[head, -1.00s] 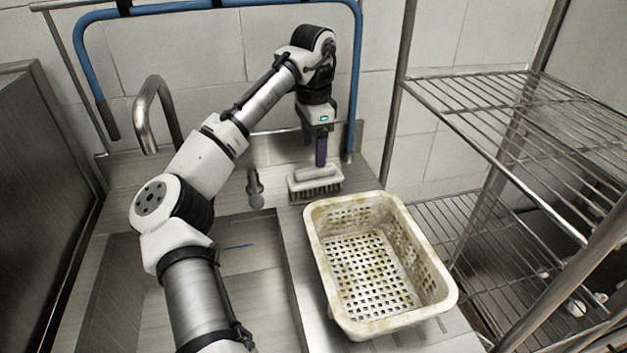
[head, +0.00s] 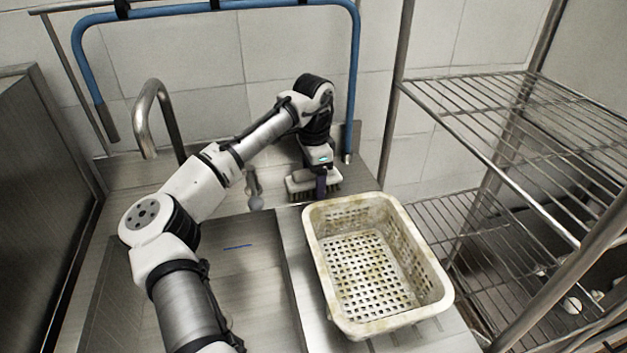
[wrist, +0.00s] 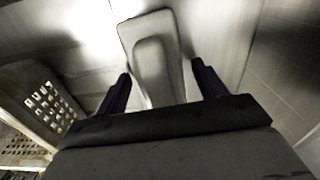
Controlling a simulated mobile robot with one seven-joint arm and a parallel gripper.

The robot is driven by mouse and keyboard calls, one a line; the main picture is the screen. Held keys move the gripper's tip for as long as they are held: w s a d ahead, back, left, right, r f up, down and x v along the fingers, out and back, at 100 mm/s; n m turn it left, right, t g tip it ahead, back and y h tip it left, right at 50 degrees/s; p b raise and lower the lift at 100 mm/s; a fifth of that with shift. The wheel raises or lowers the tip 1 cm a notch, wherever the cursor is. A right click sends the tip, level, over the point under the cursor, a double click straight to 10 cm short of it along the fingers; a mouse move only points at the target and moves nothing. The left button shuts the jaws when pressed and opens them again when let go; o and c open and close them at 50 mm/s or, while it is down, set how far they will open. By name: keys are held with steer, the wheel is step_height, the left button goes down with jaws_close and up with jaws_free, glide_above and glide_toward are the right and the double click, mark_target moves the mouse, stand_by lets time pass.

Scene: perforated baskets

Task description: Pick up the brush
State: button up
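The brush (head: 299,184) has a pale handle and dark bristles and lies bristles down on the steel counter behind the basket. My gripper (head: 319,184) is lowered over it, with a finger in front of the brush hiding part of it. In the wrist view, the brush (wrist: 152,52) lies between the two dark fingers of my gripper (wrist: 160,84). The fingers are spread, with a gap on each side of the handle. The part of the brush nearest the palm is hidden by the gripper body.
A perforated pale basket (head: 325,262) stands on the counter just in front of the brush. A sink (head: 235,280) with a tap (head: 150,115) is to the left, and a blue hose (head: 357,90) hangs behind. A wire rack (head: 520,130) stands at the right.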

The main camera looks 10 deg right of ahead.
steer(key=c, duration=1)
steer(key=shift+o, duration=0.2)
